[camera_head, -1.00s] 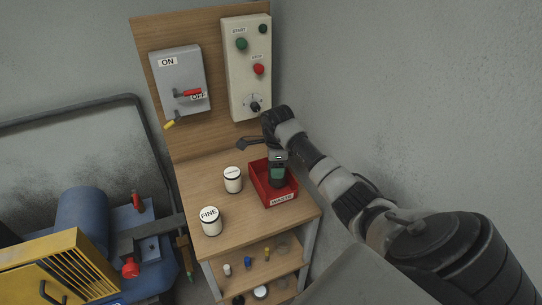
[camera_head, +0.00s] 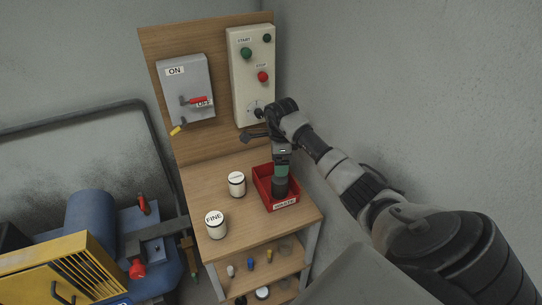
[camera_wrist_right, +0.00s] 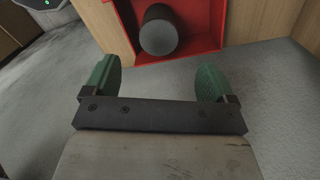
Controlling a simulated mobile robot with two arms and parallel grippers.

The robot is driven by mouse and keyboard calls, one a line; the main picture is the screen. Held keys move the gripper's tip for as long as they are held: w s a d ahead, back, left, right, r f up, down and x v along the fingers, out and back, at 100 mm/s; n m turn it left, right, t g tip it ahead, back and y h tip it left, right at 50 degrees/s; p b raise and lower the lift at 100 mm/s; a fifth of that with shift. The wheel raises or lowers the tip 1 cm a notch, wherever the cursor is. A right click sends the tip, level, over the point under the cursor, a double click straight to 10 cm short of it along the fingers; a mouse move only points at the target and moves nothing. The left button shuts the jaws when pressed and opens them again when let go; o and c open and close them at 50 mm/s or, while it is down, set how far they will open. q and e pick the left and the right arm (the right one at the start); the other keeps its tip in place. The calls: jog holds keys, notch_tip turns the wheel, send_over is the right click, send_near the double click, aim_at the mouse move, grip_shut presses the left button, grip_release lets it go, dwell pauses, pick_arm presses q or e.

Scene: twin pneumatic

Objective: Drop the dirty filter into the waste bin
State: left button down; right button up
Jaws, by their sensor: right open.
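The dark, cylindrical dirty filter (camera_head: 279,187) stands inside the red waste bin (camera_head: 293,203), which is labelled WASTE and sits on the wooden bench. In the right wrist view, the filter (camera_wrist_right: 159,33) shows its round grey end against the red of the bin (camera_wrist_right: 205,37). My right gripper (camera_head: 281,170) is above the bin and the filter. In the right wrist view, my right gripper (camera_wrist_right: 158,80) has its green fingers wide apart with nothing between them, clear of the filter. My left gripper is not in view.
A white FINE canister (camera_head: 215,226) and another white canister (camera_head: 237,186) stand left of the bin. Behind are a grey ON/OFF switch box (camera_head: 187,90) and a START/STOP panel (camera_head: 252,85). Small parts lie on the shelf (camera_head: 283,263) below.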

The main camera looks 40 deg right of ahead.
notch_tip(320, 180, up, 6)
jog(key=p, duration=0.2)
jog(key=shift+p, duration=0.4)
jog(key=shift+a, duration=0.1)
